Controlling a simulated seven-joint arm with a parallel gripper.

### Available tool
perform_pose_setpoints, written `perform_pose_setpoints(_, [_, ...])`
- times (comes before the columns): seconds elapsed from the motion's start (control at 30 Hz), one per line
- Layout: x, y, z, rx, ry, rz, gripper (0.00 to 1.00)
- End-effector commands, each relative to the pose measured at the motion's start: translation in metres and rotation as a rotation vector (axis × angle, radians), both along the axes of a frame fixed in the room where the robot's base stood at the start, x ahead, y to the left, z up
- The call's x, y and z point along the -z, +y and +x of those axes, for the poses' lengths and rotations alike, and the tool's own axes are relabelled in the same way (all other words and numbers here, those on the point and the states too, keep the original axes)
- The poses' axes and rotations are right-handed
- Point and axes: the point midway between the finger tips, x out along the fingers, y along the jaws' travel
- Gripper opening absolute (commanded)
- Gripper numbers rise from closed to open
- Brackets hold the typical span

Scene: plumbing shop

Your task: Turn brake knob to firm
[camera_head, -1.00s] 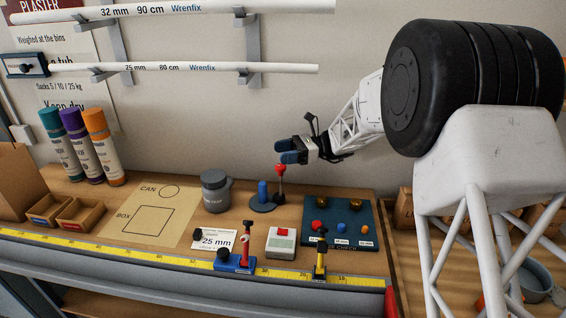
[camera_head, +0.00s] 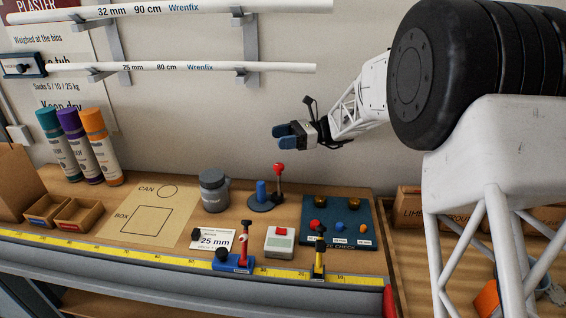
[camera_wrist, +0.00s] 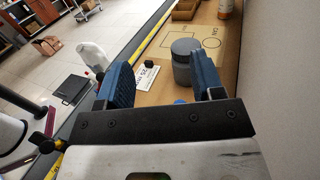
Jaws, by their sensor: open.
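No knob in view is legibly marked brake or firm, so I cannot tell which is the brake knob. Black knobs show on the blue clamp with a red post (camera_head: 235,262), on the yellow stop (camera_head: 319,262) at the bench's front edge, and on the blue wall block (camera_head: 24,65) at the far left. My gripper (camera_head: 284,135) is open and empty, in the air above the red-balled lever (camera_head: 279,171). In the wrist view my gripper (camera_wrist: 162,80) has its blue fingers spread, with the grey jar (camera_wrist: 183,60) seen beyond them.
A blue check board (camera_head: 337,214) with coloured knobs lies at the right of the bench. White pipes (camera_head: 215,68) hang on wall brackets. The outlined board (camera_head: 118,217) is bare at the left.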

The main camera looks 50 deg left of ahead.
Motion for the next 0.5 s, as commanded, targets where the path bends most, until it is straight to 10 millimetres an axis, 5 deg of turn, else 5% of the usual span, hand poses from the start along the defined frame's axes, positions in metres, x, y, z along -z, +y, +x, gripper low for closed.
perform_pose_setpoints(0.13, [-0.023,0.000,-0.001,-0.001,-0.003,0.001,0.61])
perform_pose_setpoints(0.5, [0.006,-0.009,-0.028,-0.114,-0.155,0.000,0.61])
